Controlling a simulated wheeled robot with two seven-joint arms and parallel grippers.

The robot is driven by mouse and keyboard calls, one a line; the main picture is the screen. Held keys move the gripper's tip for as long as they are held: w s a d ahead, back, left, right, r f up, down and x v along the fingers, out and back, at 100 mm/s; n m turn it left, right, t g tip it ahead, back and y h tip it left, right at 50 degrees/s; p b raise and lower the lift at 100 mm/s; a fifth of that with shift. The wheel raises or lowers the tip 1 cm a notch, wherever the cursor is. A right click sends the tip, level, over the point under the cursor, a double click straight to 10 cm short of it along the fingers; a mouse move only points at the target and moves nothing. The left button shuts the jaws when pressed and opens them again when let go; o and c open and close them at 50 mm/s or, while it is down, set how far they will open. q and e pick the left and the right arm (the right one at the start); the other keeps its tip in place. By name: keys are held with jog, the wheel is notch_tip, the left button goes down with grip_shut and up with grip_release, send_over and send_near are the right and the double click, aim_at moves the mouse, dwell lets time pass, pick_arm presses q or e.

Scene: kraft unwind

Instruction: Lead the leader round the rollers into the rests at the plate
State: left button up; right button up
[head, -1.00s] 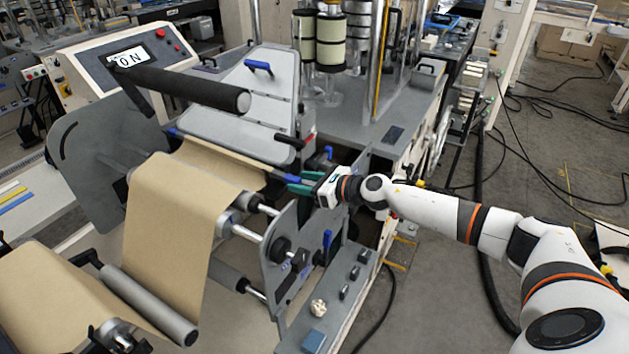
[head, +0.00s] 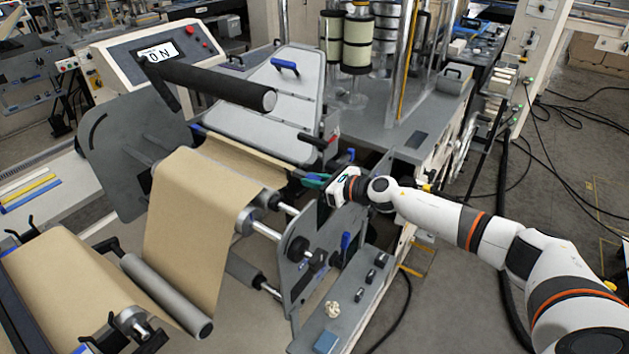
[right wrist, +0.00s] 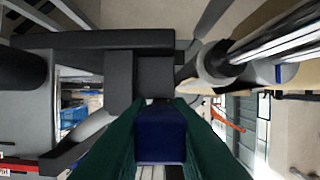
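The leader is the front end of the brown kraft web (head: 195,220). It comes up over a roller (head: 248,222) and ends along a thin bar under the lower edge of the grey sloping plate (head: 275,105). My right gripper (head: 318,180) is at the bar's right end, beside the machine's side frame. In the right wrist view, its green fingers (right wrist: 160,130) are shut on a blue block (right wrist: 160,137), which looks like the bar's end. The bar's left end (head: 197,129) shows blue near the left side plate. I cannot make out the rests clearly. My left gripper is not in view.
A thick dark roller (head: 215,87) juts out above the web. A grey roller (head: 165,295) and the kraft roll (head: 60,290) stand at lower left. A side frame with knobs (head: 315,260) is below my right gripper. Open floor (head: 450,300) is at right.

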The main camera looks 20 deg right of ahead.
aim_at(302, 171)
grip_shut()
notch_tip(302, 171, up, 7)
jog(key=p, duration=0.6)
jog(key=shift+f, duration=0.3)
jog(key=shift+w+a+f, duration=0.15)
jog(key=shift+w, duration=0.1)
jog(key=shift+f+b+x, duration=0.1)
jog(key=shift+b+x, duration=0.3)
jog(key=shift+x, duration=0.5)
jog(key=shift+f+b+x, duration=0.15)
jog(key=shift+b+x, duration=0.25)
jog(key=shift+x, duration=0.45)
jog(key=shift+r, duration=0.1)
